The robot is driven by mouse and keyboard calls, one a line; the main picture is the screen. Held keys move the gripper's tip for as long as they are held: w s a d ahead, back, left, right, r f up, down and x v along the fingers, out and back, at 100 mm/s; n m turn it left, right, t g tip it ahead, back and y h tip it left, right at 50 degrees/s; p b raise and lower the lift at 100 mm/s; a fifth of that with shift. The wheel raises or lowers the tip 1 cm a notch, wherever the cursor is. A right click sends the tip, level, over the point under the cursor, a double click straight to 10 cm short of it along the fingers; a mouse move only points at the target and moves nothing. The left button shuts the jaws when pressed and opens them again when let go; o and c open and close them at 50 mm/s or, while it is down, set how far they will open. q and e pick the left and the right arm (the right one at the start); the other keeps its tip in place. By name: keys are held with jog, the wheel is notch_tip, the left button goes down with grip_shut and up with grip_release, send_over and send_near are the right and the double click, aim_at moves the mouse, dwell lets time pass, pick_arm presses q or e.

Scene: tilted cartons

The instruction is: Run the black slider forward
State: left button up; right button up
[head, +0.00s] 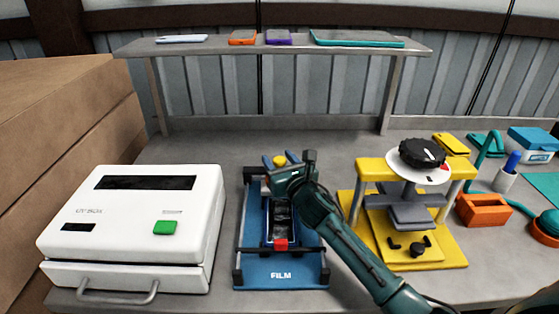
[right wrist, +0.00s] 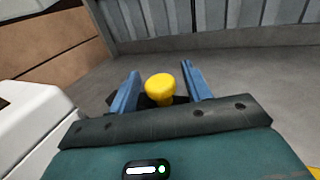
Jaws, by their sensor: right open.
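The blue film fixture (head: 250,270) marked FILM stands on the bench at the middle. My right arm reaches over its back half. A yellow knob (head: 280,160) stands at the fixture's far end; it also shows in the right wrist view (right wrist: 160,88). Dark parts (right wrist: 182,99) show just below the knob, likely the black slider, mostly hidden by the knob and gripper. My right gripper (head: 280,159) is open, its two blue fingers on either side of the knob with gaps. My left gripper is not in view.
A white UV box (head: 140,215) with a green button stands to the left. A yellow press (head: 450,255) with a black dial stands to the right. A dark phone-like slab (head: 281,218) and a red tab (head: 281,244) sit in the fixture. A shelf (head: 270,48) spans the back.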

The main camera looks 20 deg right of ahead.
grip_shut()
dwell(0.4)
